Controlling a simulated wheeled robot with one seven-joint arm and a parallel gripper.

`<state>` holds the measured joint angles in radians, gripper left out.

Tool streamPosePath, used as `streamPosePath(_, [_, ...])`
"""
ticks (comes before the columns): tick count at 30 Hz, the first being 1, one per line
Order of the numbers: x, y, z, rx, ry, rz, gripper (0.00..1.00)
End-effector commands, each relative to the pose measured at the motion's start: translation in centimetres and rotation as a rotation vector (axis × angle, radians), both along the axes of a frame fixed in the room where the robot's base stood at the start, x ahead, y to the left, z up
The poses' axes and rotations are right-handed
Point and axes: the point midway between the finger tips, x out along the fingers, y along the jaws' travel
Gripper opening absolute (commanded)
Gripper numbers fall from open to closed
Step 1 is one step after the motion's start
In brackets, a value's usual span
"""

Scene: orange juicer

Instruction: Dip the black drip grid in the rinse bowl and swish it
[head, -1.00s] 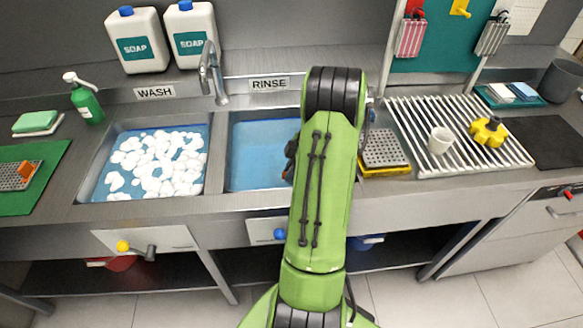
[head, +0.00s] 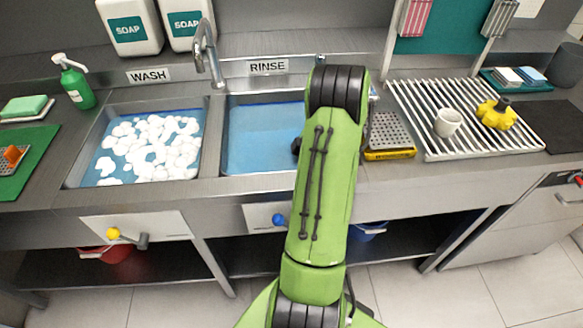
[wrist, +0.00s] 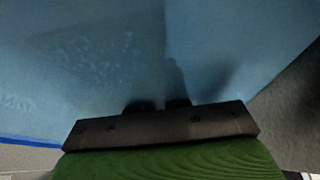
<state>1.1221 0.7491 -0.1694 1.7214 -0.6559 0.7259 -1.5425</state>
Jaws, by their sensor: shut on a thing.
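The rinse bowl (head: 262,136) is the right basin, under the RINSE label (head: 268,67), with blue water in it. My arm covers its right part in the head view. My gripper is mostly hidden behind the arm there; only a dark bit shows over the water. In the wrist view two dark fingertips of my gripper (wrist: 159,104) show close together against the blue of the basin. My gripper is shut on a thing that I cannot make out. I cannot clearly see the black drip grid in either view. Dark shadow-like patches lie beyond the fingertips.
The wash basin (head: 150,146) with white foam lies left of the rinse bowl. The tap (head: 209,55) stands behind the basins. A perforated grey plate on a yellow base (head: 388,136) sits right of my arm. A slatted rack (head: 432,118) holds a white cup (head: 448,122) and a yellow knob-like piece (head: 496,114).

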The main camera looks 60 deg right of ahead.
Motion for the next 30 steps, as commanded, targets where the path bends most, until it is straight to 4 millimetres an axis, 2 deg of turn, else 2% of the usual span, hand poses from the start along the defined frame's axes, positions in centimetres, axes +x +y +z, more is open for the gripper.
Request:
streamPosePath(4, [0.1, 0.1, 0.0, 0.0, -0.001, 0.004, 0.0])
streamPosePath(12, [2.8, 2.4, -0.1, -0.001, -0.001, 0.005, 0.0])
streamPosePath(15, [3.1, 2.7, 0.0, 0.0, 0.0, 0.001, 0.0])
streamPosePath(26, [0.0, 0.0, 0.0, 0.0, 0.0, -0.001, 0.0])
streamPosePath(30, [-0.2, -0.2, 0.0, 0.0, -0.002, 0.003, 0.0])
